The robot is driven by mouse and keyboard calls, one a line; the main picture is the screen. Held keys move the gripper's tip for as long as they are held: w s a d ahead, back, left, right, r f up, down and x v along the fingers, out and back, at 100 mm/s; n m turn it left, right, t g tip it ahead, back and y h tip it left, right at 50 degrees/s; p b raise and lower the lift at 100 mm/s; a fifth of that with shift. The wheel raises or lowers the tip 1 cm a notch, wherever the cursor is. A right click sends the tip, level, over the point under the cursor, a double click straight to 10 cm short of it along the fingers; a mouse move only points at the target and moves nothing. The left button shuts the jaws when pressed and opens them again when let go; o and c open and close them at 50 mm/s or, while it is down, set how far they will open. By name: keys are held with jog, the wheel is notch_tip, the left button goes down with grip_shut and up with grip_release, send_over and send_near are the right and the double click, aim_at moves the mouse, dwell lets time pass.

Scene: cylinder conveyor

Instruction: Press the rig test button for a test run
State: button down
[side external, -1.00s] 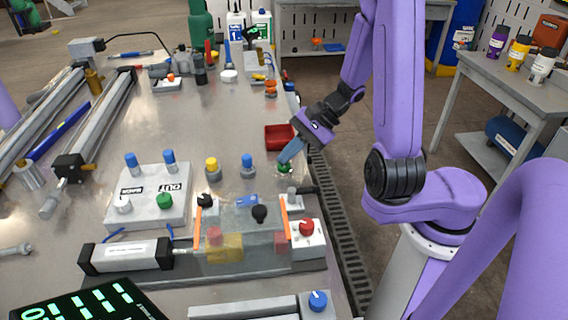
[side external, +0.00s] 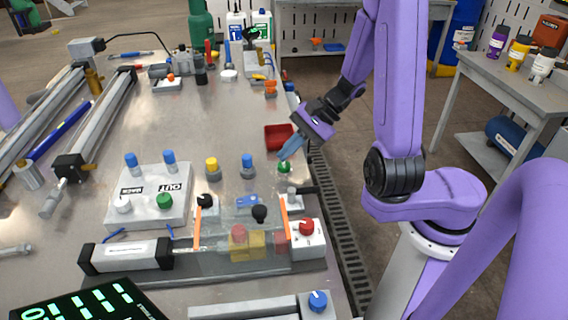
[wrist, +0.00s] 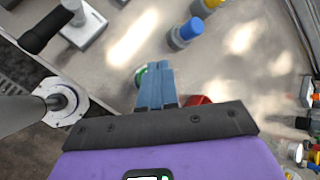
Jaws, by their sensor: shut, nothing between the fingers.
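A green button (side external: 284,167) sits near the table's right edge, with no readable label. My gripper (side external: 282,157) is shut and empty, its blue fingers angled down with the tips just above the green button. In the wrist view the shut fingers (wrist: 154,66) partly cover the green button (wrist: 140,76). On the rig at the front, a cylinder (side external: 126,256) faces a yellow block (side external: 248,246) with a red piece (side external: 238,235) behind a clear guard. The block stands near the rig's right end.
A red tray (side external: 278,138) lies just behind my fingers. A blue-topped button (side external: 247,162) and a yellow-topped one (side external: 212,166) stand left. A white box with a red knob (side external: 306,227) is at the rig's right end.

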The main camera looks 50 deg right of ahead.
aim_at(282, 167)
jog(key=shift+r, duration=2.65)
jog(key=shift+w+a+f+n+g, duration=0.1)
jog(key=shift+a+n+g, duration=0.9)
jog(key=shift+n, duration=0.2)
jog(key=s+n+g+h, duration=0.3)
jog(key=s+n+h, duration=0.4)
jog(key=s+n, duration=1.1)
jog(key=shift+s+r+n, duration=0.25)
jog(key=shift+r+n, duration=0.15)
jog(key=shift+n, duration=3.5)
jog(key=shift+d, duration=0.1)
